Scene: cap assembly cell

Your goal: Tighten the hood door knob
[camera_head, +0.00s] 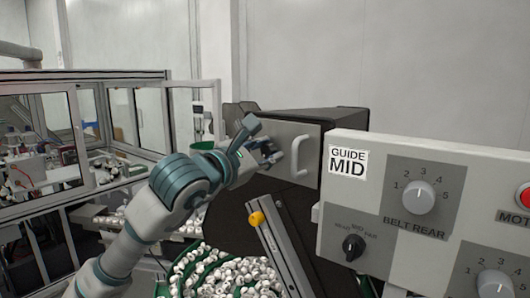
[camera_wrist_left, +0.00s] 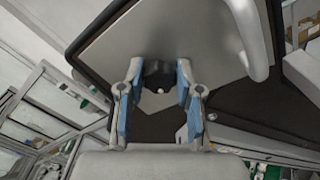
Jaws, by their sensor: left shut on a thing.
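The hood door (camera_head: 305,166) is a flat grey panel with a pale curved handle (camera_head: 299,156) at its right side. My left gripper (camera_head: 270,152) reaches in from the left and is at the panel's left part. In the left wrist view the dark knob (camera_wrist_left: 156,75) sits on the grey panel (camera_wrist_left: 160,35), between the two fingertips of my left gripper (camera_wrist_left: 158,80). The fingers are shut on the knob from both sides. In the head view the knob is mostly hidden by the gripper. My right gripper is in neither view.
A control panel (camera_head: 425,233) with dials stands close at the right. A glass-walled enclosure (camera_head: 145,125) stands at the left.

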